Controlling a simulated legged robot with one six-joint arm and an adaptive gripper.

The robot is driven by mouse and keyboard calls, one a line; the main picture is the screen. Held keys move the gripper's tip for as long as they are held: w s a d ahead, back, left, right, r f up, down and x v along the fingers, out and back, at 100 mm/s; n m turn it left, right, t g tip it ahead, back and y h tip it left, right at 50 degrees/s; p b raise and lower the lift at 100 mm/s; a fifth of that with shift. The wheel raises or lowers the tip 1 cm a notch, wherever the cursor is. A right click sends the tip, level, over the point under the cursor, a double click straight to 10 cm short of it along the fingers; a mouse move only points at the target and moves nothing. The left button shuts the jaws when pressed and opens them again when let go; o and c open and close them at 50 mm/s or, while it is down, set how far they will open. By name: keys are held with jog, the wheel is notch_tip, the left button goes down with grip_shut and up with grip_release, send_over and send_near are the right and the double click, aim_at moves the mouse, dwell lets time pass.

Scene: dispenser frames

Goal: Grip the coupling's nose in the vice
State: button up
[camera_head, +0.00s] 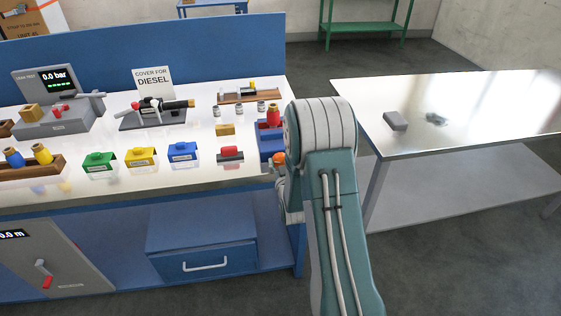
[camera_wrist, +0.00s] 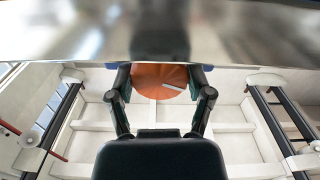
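On the left bench, a dark-based fixture (camera_head: 140,123) that looks like the vice stands before the "COVER FOR DIESEL" sign. A dark cylindrical piece with a yellowish end (camera_head: 178,105), possibly the coupling, lies along its top, pointing right. At this size I cannot tell whether jaws close on its nose.
Green (camera_head: 99,161), yellow (camera_head: 141,156) and blue (camera_head: 183,152) covers and a red-topped block (camera_head: 230,154) line the bench front. A blue tray (camera_head: 271,149) is beside my arm. The right table (camera_head: 480,110) is mostly clear.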

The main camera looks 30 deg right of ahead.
jog(key=shift+w+m, duration=0.1)
jog(key=shift+m, duration=0.2)
jog(key=m, duration=0.3)
jog(key=shift+r, duration=0.1)
jog(key=shift+d+m, duration=0.1)
jog(key=shift+m, duration=1.8)
jog(key=o, duration=1.1)
jog(key=shift+c, duration=0.2)
jog(key=shift+o, duration=0.4)
